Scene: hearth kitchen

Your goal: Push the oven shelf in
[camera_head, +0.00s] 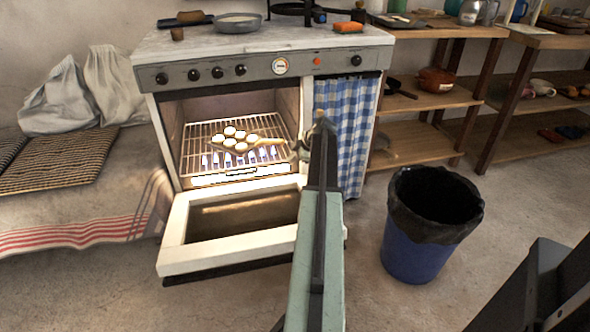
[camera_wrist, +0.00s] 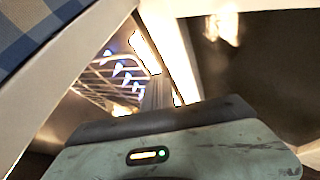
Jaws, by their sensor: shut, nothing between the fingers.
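The oven (camera_head: 170,110) stands with its white-framed door (camera_head: 180,255) folded down and open. The wire oven shelf (camera_head: 197,150) lies level in the lit cavity, its front edge near the opening. My arm hides part of the oven's right side.
A blue checked curtain (camera_head: 348,125) hangs right of the cavity. A blue bin with a black liner (camera_head: 415,255) stands on the floor at right. A bench with a striped cloth (camera_head: 75,235) and dark racks (camera_head: 60,160) is at left. Shelves (camera_head: 430,100) stand behind right.

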